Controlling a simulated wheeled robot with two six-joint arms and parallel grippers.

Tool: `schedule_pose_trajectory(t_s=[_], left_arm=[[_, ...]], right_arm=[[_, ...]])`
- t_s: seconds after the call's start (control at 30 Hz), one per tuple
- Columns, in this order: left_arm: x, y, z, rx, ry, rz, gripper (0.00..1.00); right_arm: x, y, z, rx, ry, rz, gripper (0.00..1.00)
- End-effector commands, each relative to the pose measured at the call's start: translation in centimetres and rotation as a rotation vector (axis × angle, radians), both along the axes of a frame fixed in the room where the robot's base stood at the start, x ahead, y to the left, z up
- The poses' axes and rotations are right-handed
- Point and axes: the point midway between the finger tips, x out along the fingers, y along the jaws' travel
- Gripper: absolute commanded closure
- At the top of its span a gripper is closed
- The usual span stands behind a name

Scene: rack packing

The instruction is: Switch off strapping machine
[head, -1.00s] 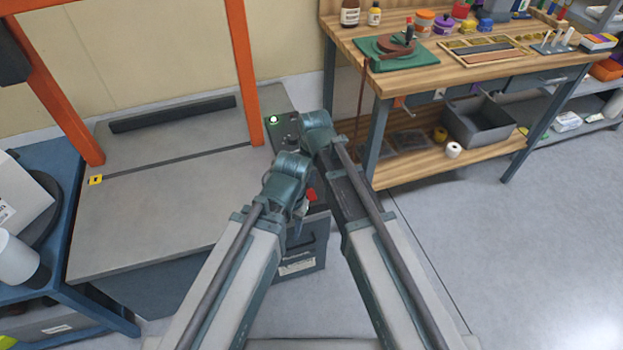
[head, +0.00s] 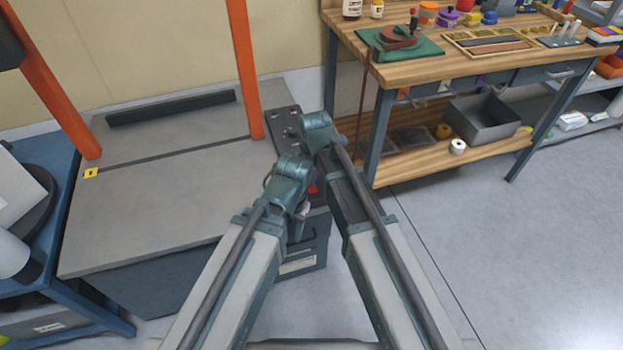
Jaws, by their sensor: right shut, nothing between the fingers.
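The strapping machine (head: 170,195) stands at the left, with a grey flat top and an orange arch (head: 246,70). Its small dark control panel (head: 283,113) is at the right end of the top, beside the arch foot; no lit green lamp shows on it. My right gripper (head: 292,134) is at the panel, shut and empty, partly hidden by its own wrist; I cannot tell whether it touches a button. My left arm is bent in front of the machine's right side; its gripper's fingers are hidden behind the wrist. A small red part (head: 313,188) shows between my arms.
A wooden workbench (head: 480,60) with tools and jars stands close on the right, with a grey bin (head: 484,119) on its lower shelf. A blue table (head: 50,215) stands at the left edge. The floor (head: 500,260) at the lower right is clear.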

Motion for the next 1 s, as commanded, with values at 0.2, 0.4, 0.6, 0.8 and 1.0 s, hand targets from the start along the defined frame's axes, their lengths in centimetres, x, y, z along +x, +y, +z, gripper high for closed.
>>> schedule_pose_trajectory(t_s=[0.2, 0.4, 0.6, 0.8, 1.0], left_arm=[[0.0, 0.0, -0.2, 0.0, 0.0, 0.0, 0.48], [0.0, 0.0, -0.1, 0.0, 0.0, 0.0, 0.48], [0.0, 0.0, 0.0, 0.0, 0.0, 0.0, 0.48], [0.0, 0.0, 0.0, 0.0, 0.0, 0.0, 0.48], [0.0, 0.0, 0.4, 0.0, 0.0, 0.0, 0.48]], right_arm=[[-0.3, 0.0, -0.2, 0.001, 0.003, 0.0, 1.0], [-1.3, -0.3, -0.1, 0.0, 0.007, 0.0, 1.0], [-2.0, -0.5, 0.0, 0.0, 0.007, 0.001, 1.0], [-1.7, -0.5, 0.0, 0.0, 0.004, 0.0, 1.0], [-1.7, -0.4, 0.4, 0.0, 0.003, 0.0, 1.0]])
